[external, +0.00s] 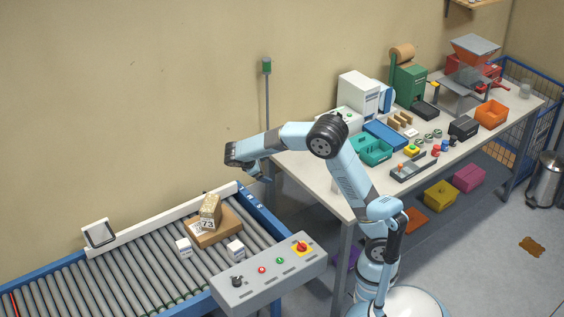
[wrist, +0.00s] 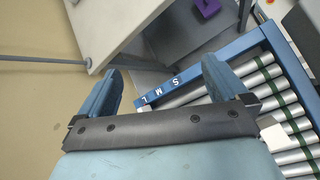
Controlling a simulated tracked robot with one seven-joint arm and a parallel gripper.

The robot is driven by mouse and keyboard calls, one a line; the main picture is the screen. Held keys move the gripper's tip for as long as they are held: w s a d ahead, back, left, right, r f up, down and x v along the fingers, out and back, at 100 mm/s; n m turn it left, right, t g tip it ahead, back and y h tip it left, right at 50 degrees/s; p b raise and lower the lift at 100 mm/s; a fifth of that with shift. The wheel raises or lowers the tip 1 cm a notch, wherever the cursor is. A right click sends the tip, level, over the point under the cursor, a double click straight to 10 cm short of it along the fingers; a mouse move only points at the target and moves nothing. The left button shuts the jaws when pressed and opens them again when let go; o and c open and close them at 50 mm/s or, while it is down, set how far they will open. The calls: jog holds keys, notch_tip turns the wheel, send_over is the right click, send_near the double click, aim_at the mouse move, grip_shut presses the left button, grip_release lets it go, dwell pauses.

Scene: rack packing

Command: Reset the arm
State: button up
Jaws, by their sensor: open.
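My arm rises from its base at the lower right and bends over toward the conveyor in the external view. My gripper (external: 255,176) hangs in the air above the far end of the conveyor, near the wall. In the wrist view my gripper (wrist: 160,85) shows two blue fingers spread wide apart with nothing between them. Below it are the conveyor's blue end rail (wrist: 200,75) with the letters S, M, L and the corner of the workbench (wrist: 120,20).
The workbench (external: 320,185) at right holds bins and tools. A green-topped post (external: 267,67) stands by the wall.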

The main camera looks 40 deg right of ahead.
jog(key=s+d+r+m+y, duration=0.6)
jog(key=s+d+r, duration=0.3)
jog(key=s+d, duration=0.45)
jog(key=s+d+r+m+t+y, duration=0.1)
jog(key=s+m+t, duration=0.1)
jog(key=s, duration=0.7)
jog(key=s+d+r+m+t+y, duration=0.1)
jog(key=s+m, duration=0.3)
jog(key=s, duration=0.5)
jog(key=shift+s+d+r+t+y, duration=0.25)
jog(key=shift+d+t, duration=0.2)
jog(key=shift+t, duration=0.35)
jog(key=shift+s, duration=0.1)
